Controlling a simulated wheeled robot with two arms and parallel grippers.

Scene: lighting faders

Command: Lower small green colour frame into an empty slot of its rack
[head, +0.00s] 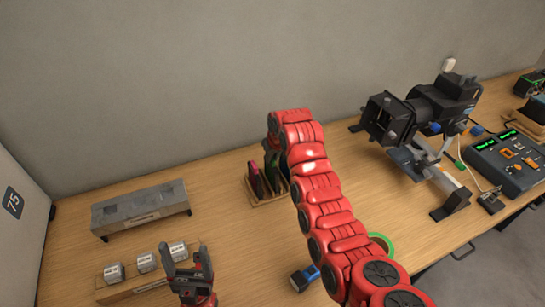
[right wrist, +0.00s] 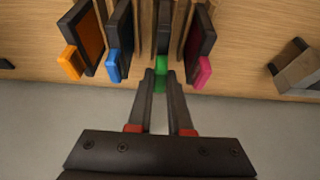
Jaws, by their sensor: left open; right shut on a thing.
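The small green colour frame (right wrist: 163,35) is dark with a green tab, seen nearly edge-on in the right wrist view. My right gripper (right wrist: 161,76) is shut on its green tab. The frame stands upright between wooden dividers of the rack, between the blue-tabbed frame (right wrist: 119,42) and the pink-tabbed frame (right wrist: 197,45). I cannot tell how deep it sits. In the head view the wooden rack (head: 266,201) stands at mid-table; my red right arm hides its right side and the right gripper. My left gripper (head: 187,257) is open and empty at the lower left.
An orange-tabbed frame (right wrist: 84,45) also stands in the rack. A grey metal box (head: 140,207) and a wooden strip with several white-grey cubes (head: 147,262) are to the left. A stage light (head: 420,110) and a control desk (head: 508,160) are right. Table between rack and cubes is clear.

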